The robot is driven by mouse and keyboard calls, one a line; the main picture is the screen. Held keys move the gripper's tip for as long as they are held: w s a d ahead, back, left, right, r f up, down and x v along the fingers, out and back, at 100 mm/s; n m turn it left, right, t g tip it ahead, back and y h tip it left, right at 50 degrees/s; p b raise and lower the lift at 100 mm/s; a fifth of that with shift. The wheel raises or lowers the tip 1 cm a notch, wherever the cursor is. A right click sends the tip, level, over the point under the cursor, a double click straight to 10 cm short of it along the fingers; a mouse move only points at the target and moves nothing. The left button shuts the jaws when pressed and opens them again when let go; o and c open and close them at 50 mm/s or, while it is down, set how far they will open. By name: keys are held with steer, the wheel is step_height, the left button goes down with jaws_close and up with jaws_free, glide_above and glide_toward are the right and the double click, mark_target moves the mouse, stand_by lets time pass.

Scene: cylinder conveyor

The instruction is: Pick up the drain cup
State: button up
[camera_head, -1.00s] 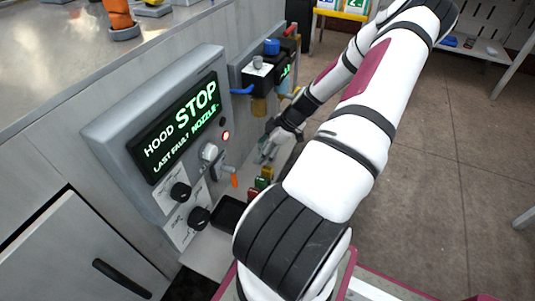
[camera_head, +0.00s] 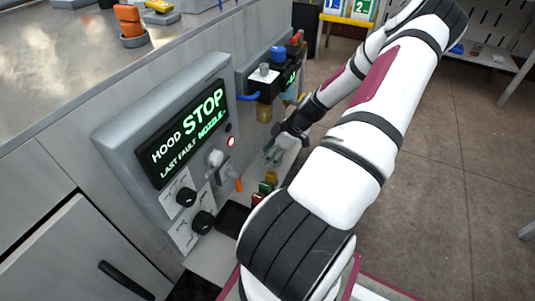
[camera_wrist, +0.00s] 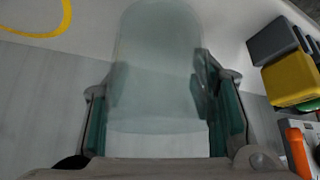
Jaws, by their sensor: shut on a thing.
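The drain cup (camera_wrist: 160,60) is a pale, see-through cup, seen large in the wrist view. It sits between the two green-padded fingers of my gripper (camera_wrist: 157,95), which is shut on it. In the head view my gripper (camera_head: 273,150) is beside the front panel, below the filter unit, and the cup is too small and pale there to make out clearly. I cannot tell whether the cup's base touches the shelf below.
A grey control box with a STOP display (camera_head: 205,112) stands close to the left of my arm. A black filter unit (camera_head: 263,83) with a blue knob is above my gripper. Red, yellow and green blocks (camera_head: 265,188) stand nearer. Open floor (camera_head: 450,150) lies right.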

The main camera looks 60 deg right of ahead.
step_height(320, 180, up, 7)
steer(key=p, duration=0.3)
steer(key=shift+s, duration=0.25)
steer(key=s+p, duration=0.1)
steer(key=s, duration=0.5)
steer(key=s+d+p, duration=0.1)
steer(key=s+p, duration=0.1)
steer(key=s, duration=0.4)
steer(key=s+p, duration=0.1)
steer(key=s, duration=0.6)
steer(key=shift+s+d+f, duration=0.1)
steer(key=shift+d+f, duration=0.15)
steer(key=shift+f, duration=0.05)
steer(key=shift+c, duration=0.2)
